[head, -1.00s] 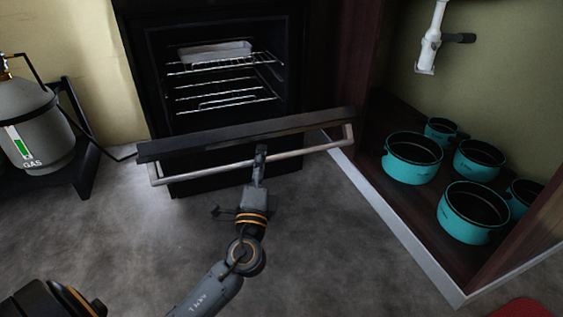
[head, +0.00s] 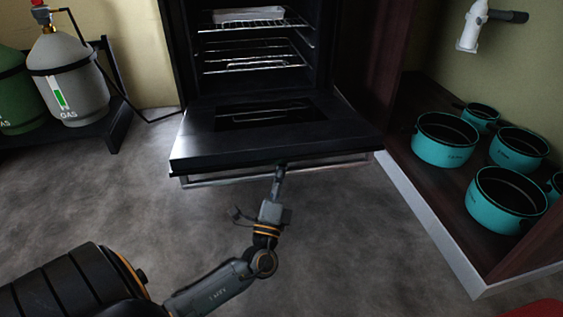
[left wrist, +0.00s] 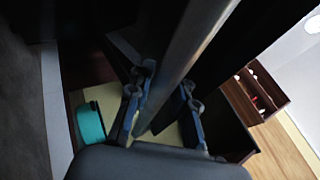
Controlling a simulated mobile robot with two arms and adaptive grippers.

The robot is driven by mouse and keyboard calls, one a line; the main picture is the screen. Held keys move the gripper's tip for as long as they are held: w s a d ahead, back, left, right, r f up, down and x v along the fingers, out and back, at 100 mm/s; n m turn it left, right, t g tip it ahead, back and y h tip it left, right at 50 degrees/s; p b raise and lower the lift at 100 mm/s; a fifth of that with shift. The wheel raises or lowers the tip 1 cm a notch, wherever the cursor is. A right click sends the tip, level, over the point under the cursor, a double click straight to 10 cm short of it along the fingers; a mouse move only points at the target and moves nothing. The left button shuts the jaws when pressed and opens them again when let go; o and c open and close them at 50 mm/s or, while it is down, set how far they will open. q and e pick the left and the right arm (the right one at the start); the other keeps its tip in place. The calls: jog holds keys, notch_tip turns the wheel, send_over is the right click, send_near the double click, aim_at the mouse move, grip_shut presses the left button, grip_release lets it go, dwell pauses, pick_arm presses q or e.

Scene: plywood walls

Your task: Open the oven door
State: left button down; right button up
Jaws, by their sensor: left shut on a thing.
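The black oven (head: 340,60) stands at the top middle of the head view. Its door (head: 203,145) is folded far down, with its inner face up and the dark glass panel showing. The metal handle bar (head: 222,178) runs along the door's front edge. My left gripper (head: 281,170) is at the handle, right of its middle. In the left wrist view the handle bar (left wrist: 192,42) passes between the fingers of my left gripper (left wrist: 165,105), which is shut on it. My right gripper is not in view.
Wire racks (head: 255,66) and a pale tray (head: 246,15) are inside the oven. A grey gas bottle (head: 75,85) stands at left. Several turquoise pots (head: 443,140) sit in an open cabinet at right, its pale edge (head: 430,225) near the door. Grey floor (head: 370,240) in front is clear.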

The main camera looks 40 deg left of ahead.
pick_arm(q)
jog(key=shift+s+d+f, duration=0.25)
jog(key=shift+d, duration=0.15)
jog(key=shift+s, duration=0.1)
jog(key=c, duration=1.5)
grip_release()
jog(key=o, duration=0.3)
jog(key=shift+r, duration=0.1)
